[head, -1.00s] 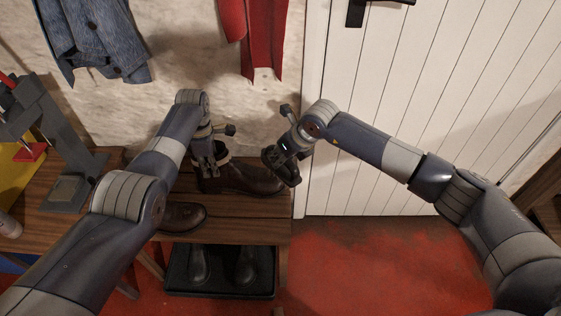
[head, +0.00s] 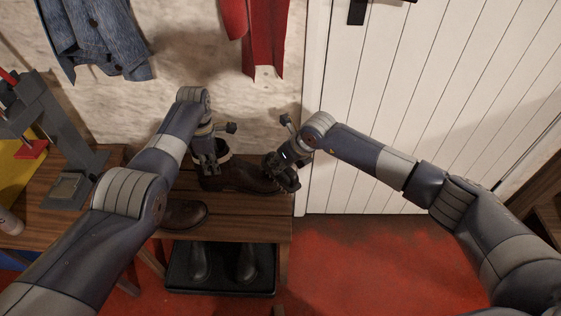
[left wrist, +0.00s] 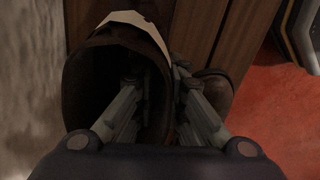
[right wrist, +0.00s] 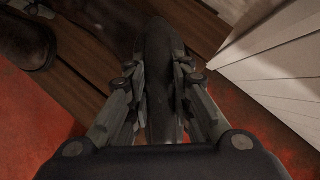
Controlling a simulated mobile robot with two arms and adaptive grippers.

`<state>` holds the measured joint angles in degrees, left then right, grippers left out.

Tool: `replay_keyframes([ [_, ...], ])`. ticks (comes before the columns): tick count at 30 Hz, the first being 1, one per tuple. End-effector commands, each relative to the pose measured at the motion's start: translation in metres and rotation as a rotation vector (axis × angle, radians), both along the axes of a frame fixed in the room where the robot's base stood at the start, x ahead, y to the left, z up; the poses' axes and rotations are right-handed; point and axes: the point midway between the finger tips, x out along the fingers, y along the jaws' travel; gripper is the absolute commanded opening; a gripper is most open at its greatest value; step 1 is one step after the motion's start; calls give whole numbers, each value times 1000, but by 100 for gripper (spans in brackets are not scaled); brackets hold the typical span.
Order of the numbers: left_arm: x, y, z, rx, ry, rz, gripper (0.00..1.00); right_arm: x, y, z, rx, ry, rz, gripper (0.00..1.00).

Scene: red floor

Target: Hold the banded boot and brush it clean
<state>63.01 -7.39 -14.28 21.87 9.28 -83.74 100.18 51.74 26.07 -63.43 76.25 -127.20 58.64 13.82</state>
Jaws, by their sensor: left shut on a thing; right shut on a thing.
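The banded boot (head: 250,178), dark brown with a pale band at its rim, stands on the wooden bench with its toe to the right. In the left wrist view the boot's pale band (left wrist: 140,22) borders its dark opening. My left gripper (head: 208,163) is shut on the wall of the boot's shaft, one finger inside the opening and one outside. My right gripper (head: 287,172) is at the boot's toe, shut on a long dark thing, seemingly the brush (right wrist: 158,75). Its bristles are hidden, and I cannot tell whether it touches the boot.
A second dark boot (head: 184,214) lies nearer on the bench (head: 235,232). Below, a black tray (head: 222,291) holds two boots. A grey stand (head: 45,120) is at the left. A white plank door (head: 420,120) is close on the right. Clothes hang above.

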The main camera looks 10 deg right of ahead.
Motion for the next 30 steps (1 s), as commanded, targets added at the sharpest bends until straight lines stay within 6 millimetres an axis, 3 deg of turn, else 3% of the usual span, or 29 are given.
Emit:
replay_keyframes([
  [30,0,0,0,1,-1,-1,0,1,1,-11,1,-1,0,0],
])
